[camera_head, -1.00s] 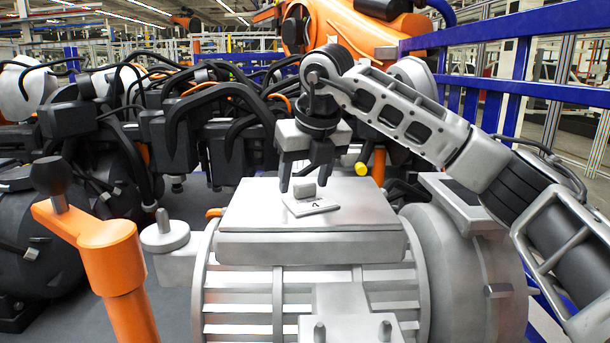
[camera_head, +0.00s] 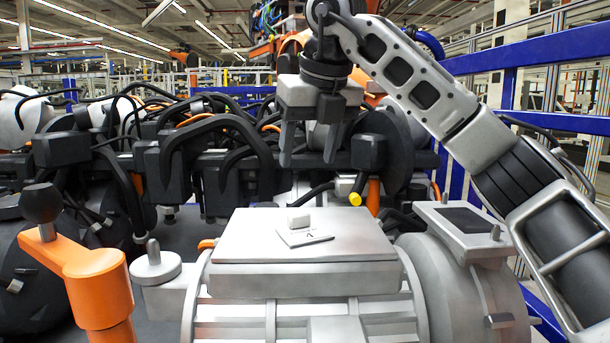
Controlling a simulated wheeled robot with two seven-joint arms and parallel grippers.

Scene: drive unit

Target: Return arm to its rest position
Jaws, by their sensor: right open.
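My right gripper (camera_head: 308,158) hangs fingers down, open and empty, well above the drive unit. Its arm comes in from the right. Below it is the drive unit, a large grey ribbed housing with a flat top plate (camera_head: 345,252). On that plate lies a small flat grey piece with a dark mark (camera_head: 305,237), and a small light block (camera_head: 298,217) sits at its back edge. The gripper is clear of both. My left gripper is not in view.
An orange post with a dark knob (camera_head: 95,275) stands at the front left. A grey round-topped stud (camera_head: 155,265) is beside the housing. Black cables and dark connectors (camera_head: 215,150) crowd the back. Blue rails (camera_head: 560,115) run along the right. Space above the plate is free.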

